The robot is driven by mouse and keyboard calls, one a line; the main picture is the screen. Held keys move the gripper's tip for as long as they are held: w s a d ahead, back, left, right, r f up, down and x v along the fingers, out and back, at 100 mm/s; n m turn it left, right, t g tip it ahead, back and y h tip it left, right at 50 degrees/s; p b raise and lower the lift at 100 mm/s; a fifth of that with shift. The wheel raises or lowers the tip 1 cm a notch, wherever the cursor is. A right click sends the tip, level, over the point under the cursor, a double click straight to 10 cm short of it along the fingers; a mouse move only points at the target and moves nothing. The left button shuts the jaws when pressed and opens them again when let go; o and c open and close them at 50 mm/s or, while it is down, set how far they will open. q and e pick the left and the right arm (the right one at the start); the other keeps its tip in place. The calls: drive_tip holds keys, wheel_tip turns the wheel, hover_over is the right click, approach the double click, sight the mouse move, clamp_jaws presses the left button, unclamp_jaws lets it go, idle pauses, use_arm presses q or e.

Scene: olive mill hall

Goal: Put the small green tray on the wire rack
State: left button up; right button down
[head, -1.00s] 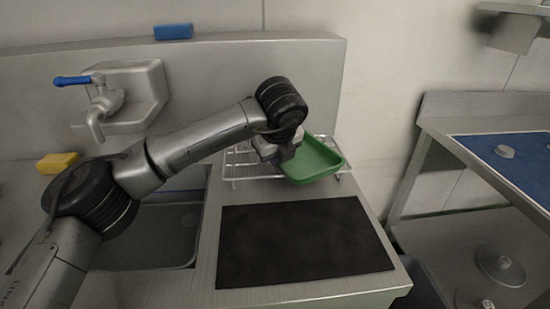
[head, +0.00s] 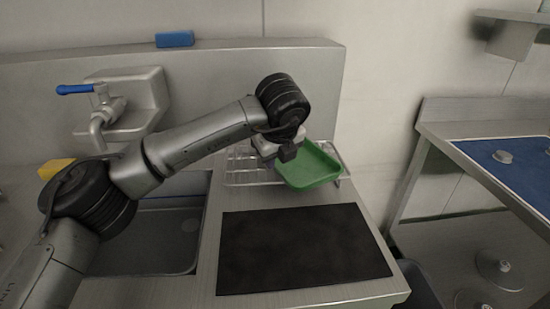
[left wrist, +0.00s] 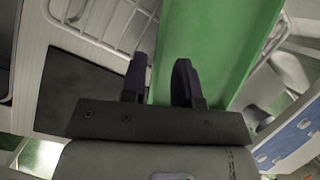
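The small green tray (head: 312,168) is at the wire rack (head: 240,177), over its right part, at the back of the counter. It looks about level and its underside is hidden, so full contact with the rack cannot be told. My left gripper (head: 287,153) is at the tray's left edge. In the left wrist view the fingers (left wrist: 160,80) stand apart, with a gap between them. The edge of the tray (left wrist: 225,45) lies between and beyond them, and the rack's wires (left wrist: 110,25) show to the left. My right gripper is in neither view.
A black mat (head: 300,248) lies on the counter in front of the rack. A sink (head: 150,240) is to the left, below a blue-handled tap (head: 98,105). A yellow sponge (head: 55,168) and a blue block (head: 174,39) lie nearby. A blue-topped bench (head: 510,170) stands at right.

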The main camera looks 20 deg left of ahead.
use_arm(q)
drive_tip(key=p+v, duration=0.3)
drive_tip(key=v, duration=0.6)
drive_tip(key=shift+r, duration=0.2)
drive_tip(key=shift+s, duration=0.1)
